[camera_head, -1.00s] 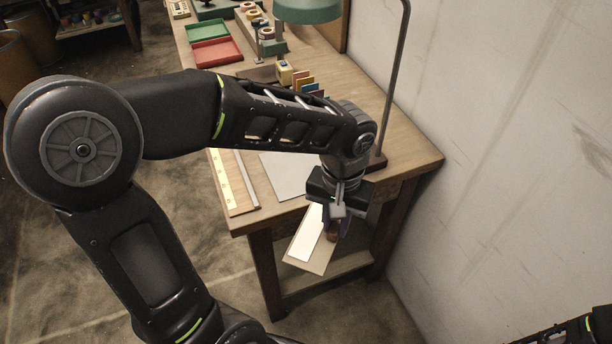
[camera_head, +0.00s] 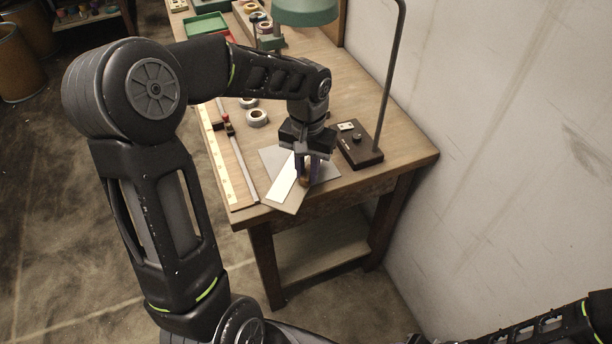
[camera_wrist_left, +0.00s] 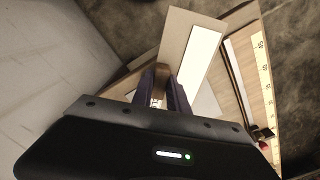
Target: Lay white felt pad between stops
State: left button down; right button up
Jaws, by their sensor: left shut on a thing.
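My left gripper (camera_head: 306,172) is shut at the near end of the table, on a thin tan board (camera_head: 291,208) with a long white strip (camera_head: 283,182) on its face. The strip looks like the white felt pad. A small brown piece shows between the fingers. The board slants across the grey sheet (camera_head: 328,174) and its corner reaches the table's front edge. I cannot tell whether it touches the sheet. The wrist view shows the white strip (camera_wrist_left: 198,58) and tan board (camera_wrist_left: 177,38) beyond the fingers (camera_wrist_left: 163,90). I cannot make out the stops. My right gripper is out of view.
A ruler (camera_head: 216,160) and a rail with a dark and red slider (camera_head: 228,126) lie along the table's left edge. Grey tape rolls (camera_head: 257,117) stand behind. The lamp's dark base (camera_head: 360,153) is close on the right. A wall (camera_head: 510,140) bounds the right side.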

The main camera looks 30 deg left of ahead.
aim_at(306, 170)
pick_arm(q)
jog(key=shift+w+a+f+p, duration=0.15)
jog(key=shift+a+f+p, duration=0.05)
jog(key=shift+f, duration=0.7)
jog(key=shift+w+a+f+p, duration=0.1)
jog(key=shift+a+f+p, duration=0.05)
jog(key=shift+f, duration=0.75)
jog(key=shift+f, duration=0.2)
jog(key=c, duration=1.3)
grip_release()
jog(key=shift+r, duration=0.2)
jog(key=shift+r+b, duration=0.35)
jog(key=shift+r, duration=3.45)
jog(key=shift+o, duration=0.3)
